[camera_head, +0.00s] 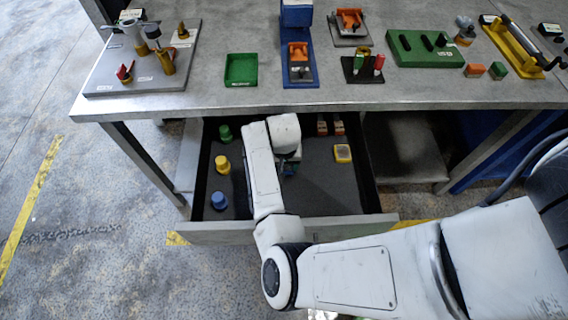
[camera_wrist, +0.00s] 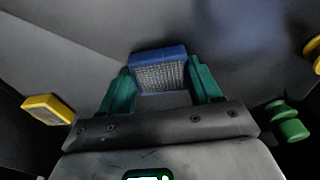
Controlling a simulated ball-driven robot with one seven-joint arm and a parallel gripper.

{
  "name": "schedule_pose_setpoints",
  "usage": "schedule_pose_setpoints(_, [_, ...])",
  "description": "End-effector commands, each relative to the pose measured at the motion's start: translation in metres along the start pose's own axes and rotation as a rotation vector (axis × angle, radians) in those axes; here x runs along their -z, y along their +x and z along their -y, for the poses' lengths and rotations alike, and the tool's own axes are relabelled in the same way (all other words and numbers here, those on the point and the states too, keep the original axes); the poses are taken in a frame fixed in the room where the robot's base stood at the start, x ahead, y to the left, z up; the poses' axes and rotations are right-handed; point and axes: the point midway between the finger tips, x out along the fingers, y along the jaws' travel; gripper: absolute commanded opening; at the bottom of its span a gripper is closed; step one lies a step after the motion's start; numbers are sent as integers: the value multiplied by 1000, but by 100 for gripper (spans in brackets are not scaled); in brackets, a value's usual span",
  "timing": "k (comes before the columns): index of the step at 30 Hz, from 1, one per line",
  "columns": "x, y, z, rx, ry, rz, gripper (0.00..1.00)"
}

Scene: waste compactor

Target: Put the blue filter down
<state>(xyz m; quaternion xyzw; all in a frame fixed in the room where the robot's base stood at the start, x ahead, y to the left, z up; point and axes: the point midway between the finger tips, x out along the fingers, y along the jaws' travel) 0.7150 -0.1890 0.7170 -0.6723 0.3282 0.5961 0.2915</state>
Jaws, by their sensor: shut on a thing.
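The blue filter (camera_wrist: 158,55), a blue frame with a grey mesh face, sits between the green fingers of my gripper (camera_wrist: 160,82) in the wrist view. Both fingers press against its sides. In the head view my gripper (camera_head: 289,168) reaches down inside the open drawer (camera_head: 320,190), and my arm hides most of the filter there. I cannot tell whether the filter touches the drawer floor.
A yellow filter (camera_head: 342,153) lies at the drawer's right. Green (camera_head: 224,133), yellow (camera_head: 222,165) and blue (camera_head: 218,200) knobs stand along its left. Bare drawer floor shows at the right front. The workbench (camera_head: 220,100) overhangs the drawer's back, carrying fixtures and a green tray (camera_head: 241,69).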

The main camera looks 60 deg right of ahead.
Motion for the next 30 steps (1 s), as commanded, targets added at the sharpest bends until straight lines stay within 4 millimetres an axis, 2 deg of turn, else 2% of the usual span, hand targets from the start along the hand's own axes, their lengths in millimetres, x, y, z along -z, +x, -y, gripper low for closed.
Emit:
schedule_pose_setpoints(7, [0, 3, 0, -1, -1, -1, 31])
schedule_pose_setpoints(8, [0, 3, 0, 0, -1, -1, 64])
schedule_pose_setpoints(15, [0, 2, 0, 0, -1, -1, 87])
schedule_pose_setpoints(24, [0, 0, 0, 0, 0, -1, 89])
schedule_pose_setpoints(26, [0, -4, 0, 0, 0, -1, 89])
schedule_pose_setpoints(30, [1, -24, 1, 0, -1, -5, 89])
